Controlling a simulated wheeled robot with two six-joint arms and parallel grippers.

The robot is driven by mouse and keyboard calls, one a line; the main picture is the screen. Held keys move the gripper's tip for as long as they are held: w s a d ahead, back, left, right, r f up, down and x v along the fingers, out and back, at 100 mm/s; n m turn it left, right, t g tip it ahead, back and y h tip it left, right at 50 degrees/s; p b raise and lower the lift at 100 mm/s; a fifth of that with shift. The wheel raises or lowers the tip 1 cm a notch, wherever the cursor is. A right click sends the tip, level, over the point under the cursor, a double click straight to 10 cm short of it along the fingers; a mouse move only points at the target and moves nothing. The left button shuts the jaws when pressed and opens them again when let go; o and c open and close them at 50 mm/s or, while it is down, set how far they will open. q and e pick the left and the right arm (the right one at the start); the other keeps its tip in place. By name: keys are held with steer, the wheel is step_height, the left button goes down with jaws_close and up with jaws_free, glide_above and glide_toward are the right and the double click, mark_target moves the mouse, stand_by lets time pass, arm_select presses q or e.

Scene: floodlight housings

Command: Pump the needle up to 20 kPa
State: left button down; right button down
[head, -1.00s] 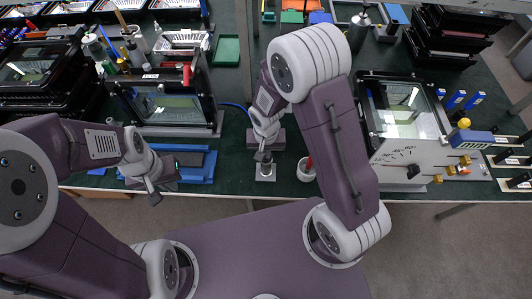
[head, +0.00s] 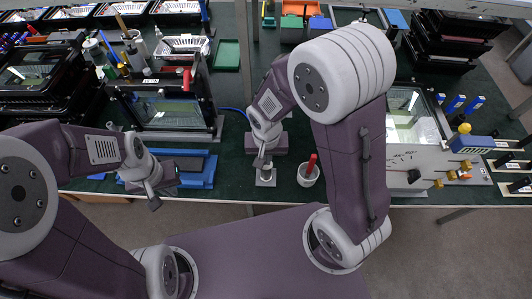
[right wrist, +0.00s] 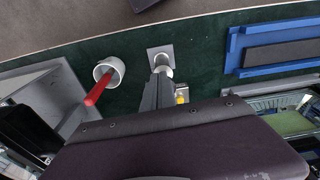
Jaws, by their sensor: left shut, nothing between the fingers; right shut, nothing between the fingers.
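A small light cylinder (head: 266,174), which looks like the pump's plunger, stands on a pale square plate (head: 265,183) at the table's front edge. My right gripper (head: 261,164) is shut and empty, pointing down at its top. In the right wrist view, the fingers (right wrist: 161,82) overlap the cylinder (right wrist: 163,62), so I cannot tell whether they touch. The pale panel (head: 440,172) at the right carries a black knob (head: 413,176) and a marked scale (head: 402,156); the needle and its reading are too small to tell. My left gripper (head: 154,202) is shut and empty near the front edge at left.
A white cup (head: 308,180) with a red-handled tool stands right of the plate. A blue tray (head: 205,172) lies to the left. A black-framed glass fixture (head: 165,110) is behind it.

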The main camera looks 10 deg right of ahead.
steer(key=r, duration=0.4)
steer(key=shift+s+r, duration=0.15)
steer(key=shift+s, duration=0.15)
stand_by(0.9)
steer(key=w+p, duration=0.1)
steer(key=p, duration=0.3)
steer(key=w+p, duration=0.1)
steer(key=p, duration=0.3)
steer(key=w+r+p, duration=0.1)
steer(key=p, duration=0.2)
steer(key=shift+w+d+p, duration=0.1)
steer(key=shift+d+p, duration=0.25)
steer(key=shift+p, duration=0.05)
steer(key=shift+w, duration=0.1)
